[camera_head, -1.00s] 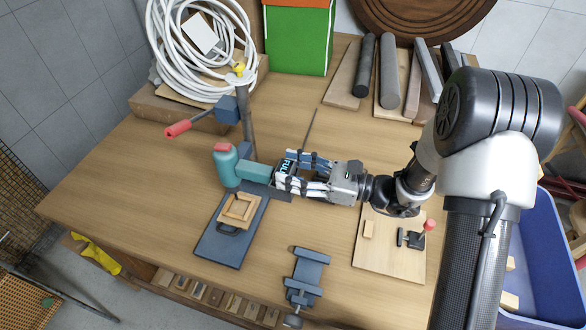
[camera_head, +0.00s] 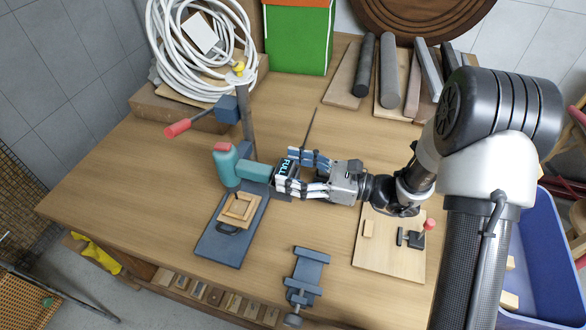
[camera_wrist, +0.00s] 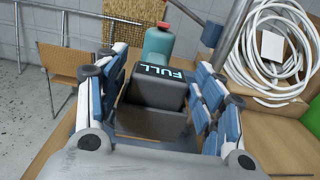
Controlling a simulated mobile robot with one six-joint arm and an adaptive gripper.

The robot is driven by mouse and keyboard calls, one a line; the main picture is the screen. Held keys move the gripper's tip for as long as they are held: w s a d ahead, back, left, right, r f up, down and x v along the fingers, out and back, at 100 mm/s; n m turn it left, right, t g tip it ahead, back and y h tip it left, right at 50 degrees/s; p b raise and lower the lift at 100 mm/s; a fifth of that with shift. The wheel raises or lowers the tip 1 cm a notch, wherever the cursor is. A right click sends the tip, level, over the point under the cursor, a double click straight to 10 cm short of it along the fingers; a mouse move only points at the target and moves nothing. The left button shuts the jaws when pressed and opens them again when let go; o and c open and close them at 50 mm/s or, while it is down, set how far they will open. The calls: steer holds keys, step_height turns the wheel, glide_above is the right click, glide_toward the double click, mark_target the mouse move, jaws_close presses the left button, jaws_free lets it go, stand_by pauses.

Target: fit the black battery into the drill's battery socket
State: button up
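The black battery (camera_head: 284,181) has "FULL" in light letters on its top. It sits at the right end of the teal drill (camera_head: 224,165), close against the grip; I cannot tell whether it is seated in the socket. The drill has a red end and lies at the table's left middle. My gripper (camera_head: 296,173) reaches in from the right, one finger on each side of the battery, and looks shut on it. In the wrist view the battery (camera_wrist: 157,92) stands between the fingers (camera_wrist: 160,105), with the drill (camera_wrist: 158,47) behind it. The contact is hidden.
A blue-grey plate (camera_head: 219,249) with a wooden frame (camera_head: 238,209) lies below the drill. A post clamp with a red handle (camera_head: 177,128) stands behind it. A blue vise (camera_head: 306,272) sits near the front edge. A white coiled hose (camera_head: 160,62) is at the back left.

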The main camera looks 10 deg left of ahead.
steer(key=shift+o, duration=0.8)
steer(key=s+d, duration=0.1)
steer(key=d, duration=1.1)
steer(key=shift+s, duration=0.35)
steer(key=s+a+r+n+g+h+b, duration=0.25)
steer(key=s+n+g+h, duration=0.25)
steer(key=s+n+h, duration=0.65)
steer(key=s+d+r+n+t+h+b, duration=0.2)
steer(key=s+d+n+t+h, duration=0.4)
steer(key=d, duration=0.6)
steer(key=s+n+t+b, duration=0.1)
steer(key=s+n, duration=0.1)
steer(key=shift+s+d, duration=0.15)
steer(key=shift+s, duration=0.2)
